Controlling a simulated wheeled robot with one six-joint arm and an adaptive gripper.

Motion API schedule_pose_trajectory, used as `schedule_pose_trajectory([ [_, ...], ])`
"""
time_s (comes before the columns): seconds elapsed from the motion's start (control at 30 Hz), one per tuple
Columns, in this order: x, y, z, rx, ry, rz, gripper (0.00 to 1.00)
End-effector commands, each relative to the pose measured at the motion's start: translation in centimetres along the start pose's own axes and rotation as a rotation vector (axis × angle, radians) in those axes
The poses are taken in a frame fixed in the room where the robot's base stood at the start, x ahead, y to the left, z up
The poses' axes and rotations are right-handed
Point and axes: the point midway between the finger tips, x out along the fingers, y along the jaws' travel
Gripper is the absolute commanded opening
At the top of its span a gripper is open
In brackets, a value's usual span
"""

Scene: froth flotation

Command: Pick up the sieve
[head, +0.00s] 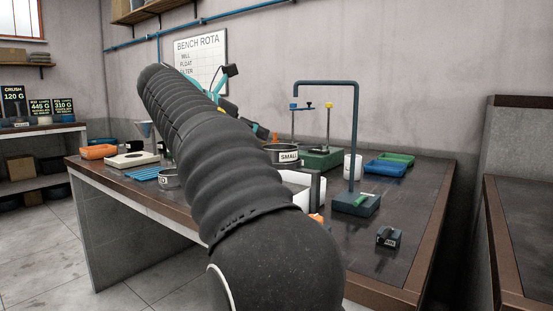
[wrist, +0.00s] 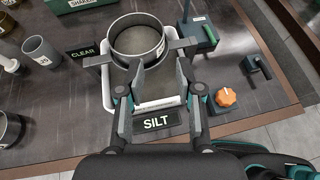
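The sieve (wrist: 137,33) is a round metal ring with a flat grey tab on either side, in the upper middle of the wrist view. It is over the far part of a white tray (wrist: 108,88). In the head view a ring labelled SMALL (head: 287,157) shows behind my arm and seems to be the same sieve. My gripper (wrist: 160,72) has its two fingers apart, with the tips just on the near side of the sieve and nothing clearly between them. Whether the tips touch the rim cannot be told.
Signs CLEAR (wrist: 84,53) and SILT (wrist: 157,123) stand by the tray. An orange knob (wrist: 226,97) and a blue stand with a green handle (wrist: 200,36) are to the right. A grey cup (wrist: 40,51) is left.

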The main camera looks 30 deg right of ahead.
Motion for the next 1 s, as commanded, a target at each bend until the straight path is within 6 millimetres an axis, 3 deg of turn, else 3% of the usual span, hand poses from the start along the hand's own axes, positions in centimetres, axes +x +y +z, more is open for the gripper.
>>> schedule_pose_trajectory([
  [0.3, 5.7, -0.1, -0.1, 0.002, 0.002, -0.002, 0.35],
  [0.57, 7.3, -0.1, -0.1, 0.003, 0.002, 0.0, 0.35],
  [0.83, 11.0, -0.1, -0.2, 0.003, 0.004, -0.002, 0.35],
  [1.0, 12.3, -0.1, -0.1, 0.003, 0.003, 0.0, 0.35],
])
